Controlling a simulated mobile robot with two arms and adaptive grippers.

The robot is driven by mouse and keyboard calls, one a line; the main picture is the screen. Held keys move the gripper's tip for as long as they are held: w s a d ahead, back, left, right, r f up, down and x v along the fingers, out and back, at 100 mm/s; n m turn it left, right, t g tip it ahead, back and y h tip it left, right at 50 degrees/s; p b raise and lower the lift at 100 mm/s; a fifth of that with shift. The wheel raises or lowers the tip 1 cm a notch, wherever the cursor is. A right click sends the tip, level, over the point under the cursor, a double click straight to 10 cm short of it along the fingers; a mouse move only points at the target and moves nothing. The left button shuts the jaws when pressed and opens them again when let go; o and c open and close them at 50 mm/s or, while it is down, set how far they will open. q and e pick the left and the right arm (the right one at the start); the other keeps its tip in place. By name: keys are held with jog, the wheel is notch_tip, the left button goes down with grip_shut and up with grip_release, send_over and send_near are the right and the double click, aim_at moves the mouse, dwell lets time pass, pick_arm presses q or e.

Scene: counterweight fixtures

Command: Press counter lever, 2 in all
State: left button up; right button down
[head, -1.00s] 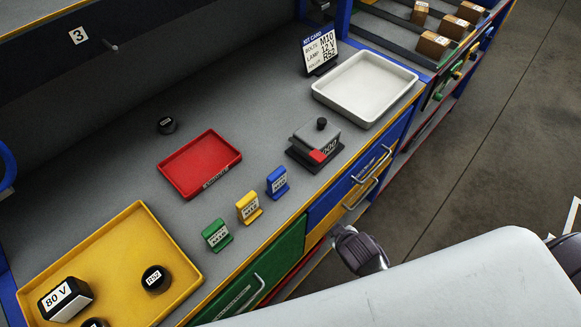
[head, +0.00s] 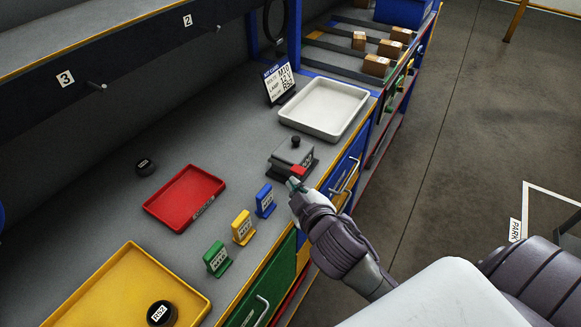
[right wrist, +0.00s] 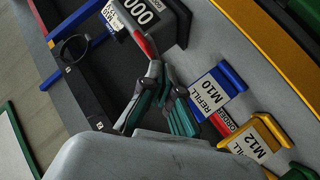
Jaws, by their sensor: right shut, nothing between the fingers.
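The counter (head: 290,156) is a grey box with a black knob on top, on the bench near its front edge. Its red lever (head: 299,170) is on the front right side. In the right wrist view the red lever (right wrist: 146,44) runs beside a display (right wrist: 138,11) that reads 000. My right gripper (head: 295,184) is shut and empty, its tips just in front of the lever. In the right wrist view its teal fingers (right wrist: 160,72) end close to the lever's end; I cannot tell whether they touch. My left gripper is not in view.
Blue (head: 265,201), yellow (head: 242,228) and green (head: 217,259) refill cards stand left of the gripper. A red tray (head: 186,197) and a yellow tray (head: 85,300) lie further left. A white tray (head: 325,108) and a kit card (head: 279,82) are behind the counter.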

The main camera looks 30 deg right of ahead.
jog(key=w+a+r+n+t+y, duration=0.2)
jog(key=a+r+n+t+y, duration=0.3)
jog(key=r, duration=0.4)
jog(key=w+a+r+n+t+y, duration=0.2)
jog(key=a+r+n+t+y, duration=0.1)
jog(key=r+n, duration=0.5)
jog(key=s+a+r+n+g+y, duration=0.3)
jog(key=a+r+n+g+y, duration=0.35)
jog(key=n+y, duration=0.55)
jog(key=n+g+h, duration=0.7)
jog(key=n+h, duration=0.9)
send_over(291, 169)
notch_tip(291, 169, down, 12)
jog(key=shift+w+d+r, duration=0.15)
jog(key=shift+w, duration=0.3)
